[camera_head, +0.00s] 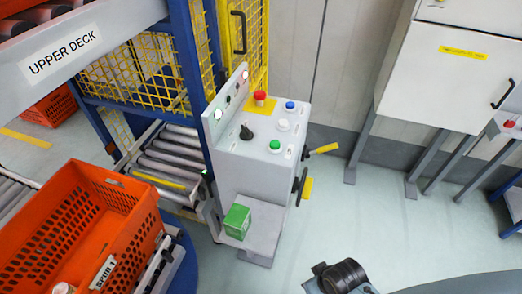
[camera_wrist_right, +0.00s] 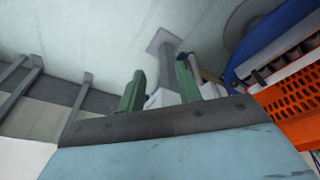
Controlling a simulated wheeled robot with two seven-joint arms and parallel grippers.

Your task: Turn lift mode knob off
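A grey control console (camera_head: 255,165) stands in the middle of the head view. Its top carries a black knob (camera_head: 246,132), a red mushroom button (camera_head: 260,98) on a yellow plate, a blue button (camera_head: 290,105), a white button (camera_head: 283,125) and a green button (camera_head: 275,145). Its upright back panel (camera_head: 226,101) has small lights and dark controls; their labels are too small to read, so which one is the lift mode knob is unclear. My right gripper (camera_wrist_right: 160,86) shows two green fingers, spread apart with nothing clearly held between them. My left gripper is out of view.
An orange tote (camera_head: 85,225) sits on rollers at left; it also shows in the right wrist view (camera_wrist_right: 290,108). A green box (camera_head: 237,221) rests on the console's lower ledge. A yellow-handled lever (camera_head: 325,148) sticks out right. Floor is clear between console and white cabinet (camera_head: 440,75).

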